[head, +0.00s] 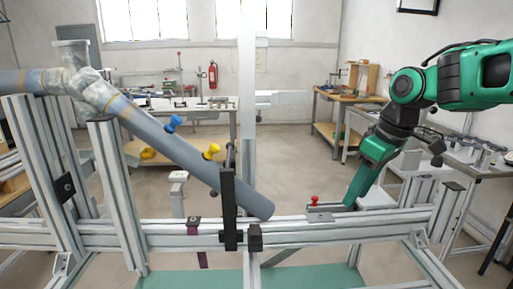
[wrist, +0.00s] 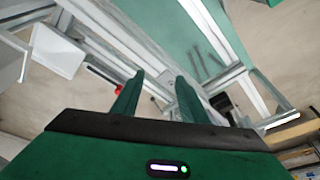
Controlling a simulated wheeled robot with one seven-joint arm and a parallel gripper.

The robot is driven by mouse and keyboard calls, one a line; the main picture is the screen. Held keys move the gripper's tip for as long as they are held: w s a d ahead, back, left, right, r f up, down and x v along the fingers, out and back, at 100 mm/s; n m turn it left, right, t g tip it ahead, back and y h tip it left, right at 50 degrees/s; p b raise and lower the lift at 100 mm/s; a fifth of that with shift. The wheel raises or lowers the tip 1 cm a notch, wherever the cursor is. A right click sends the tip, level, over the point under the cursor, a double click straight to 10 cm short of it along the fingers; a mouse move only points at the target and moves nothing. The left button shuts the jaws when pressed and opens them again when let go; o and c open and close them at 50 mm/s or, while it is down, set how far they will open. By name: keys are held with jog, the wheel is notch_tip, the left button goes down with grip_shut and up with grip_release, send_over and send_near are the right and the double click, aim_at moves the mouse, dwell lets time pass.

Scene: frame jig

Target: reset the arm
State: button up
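My green arm (head: 410,88) reaches in from the right and bends down toward the front rail of the jig. My gripper (head: 350,205) is at the rail, just right of the red-knobbed plate; whether it touches the rail cannot be told. In the wrist view my gripper (wrist: 160,76) has its two green fingers apart, with nothing held between them. The metal rail (wrist: 152,84) shows behind the gap. The red knob (head: 315,200) stands on a small metal plate (head: 320,217); in the wrist view a bit of red (wrist: 118,90) shows beside the left finger.
A black upright clamp (head: 228,205) stands on the front rail. Aluminium posts (head: 122,195) rise at the left. Workbenches (head: 350,97) stand farther back.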

jog(key=s+d+f+m, duration=0.4)
jog(key=s+d, duration=0.1)
jog(key=s, duration=0.3)
jog(key=s+d+f+m+g+h, duration=0.1)
jog(key=s+d+f+m, duration=0.3)
jog(key=s, duration=0.4)
jog(key=s+d+f+m+g+h, duration=0.1)
jog(key=s+d+f+m, duration=0.3)
jog(key=s+d+m, duration=0.2)
jog(key=s+d, duration=0.2)
jog(key=shift+s+f, duration=0.35)
jog(key=shift+s, duration=0.05)
